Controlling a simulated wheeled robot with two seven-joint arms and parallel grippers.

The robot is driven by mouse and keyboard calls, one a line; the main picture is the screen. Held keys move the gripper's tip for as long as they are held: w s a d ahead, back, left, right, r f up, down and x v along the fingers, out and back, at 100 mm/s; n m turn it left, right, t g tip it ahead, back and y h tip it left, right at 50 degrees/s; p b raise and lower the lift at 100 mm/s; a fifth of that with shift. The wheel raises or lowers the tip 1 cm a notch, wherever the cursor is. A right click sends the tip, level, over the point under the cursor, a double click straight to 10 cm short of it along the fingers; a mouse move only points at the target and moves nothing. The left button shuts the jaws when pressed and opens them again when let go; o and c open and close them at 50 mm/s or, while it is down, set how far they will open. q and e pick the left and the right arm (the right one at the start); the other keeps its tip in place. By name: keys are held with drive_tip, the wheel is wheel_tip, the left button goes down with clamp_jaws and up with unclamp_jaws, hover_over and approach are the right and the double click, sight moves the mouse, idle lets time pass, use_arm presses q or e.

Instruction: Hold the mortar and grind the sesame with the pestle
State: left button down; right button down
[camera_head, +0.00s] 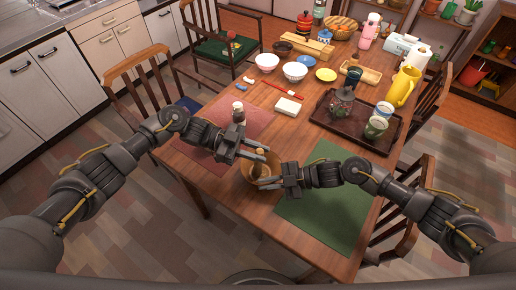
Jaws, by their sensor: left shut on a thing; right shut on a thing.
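The brown mortar (248,174) stands on the table near its front edge, between the red and green placemats. My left gripper (264,154) is at its far rim and looks shut on the mortar. My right gripper (262,184) is at its near right side, fingers crossing over the bowl, and looks shut on the pestle. The pestle is mostly hidden by the fingers and too small to make out clearly. The sesame inside the mortar cannot be made out.
A small jar (238,112) stands on the red placemat (205,140), close to my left gripper. The green placemat (325,215) is bare below my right arm. A dark tray (341,134) with a teapot and cups is beyond. Bowls (295,71) stand farther back.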

use_arm(q)
drive_tip(key=shift+s+d+f, duration=0.1)
drive_tip(key=shift+s+d, duration=0.35)
drive_tip(key=shift+d, duration=0.25)
drive_tip(key=shift+w+d, duration=0.1)
drive_tip(key=shift+w+d, duration=0.4)
drive_tip(key=shift+w, duration=0.35)
drive_tip(key=shift+w+f, duration=0.1)
drive_tip(key=shift+w, duration=0.7)
drive_tip(key=shift+a, duration=0.15)
drive_tip(key=shift+v, duration=0.75)
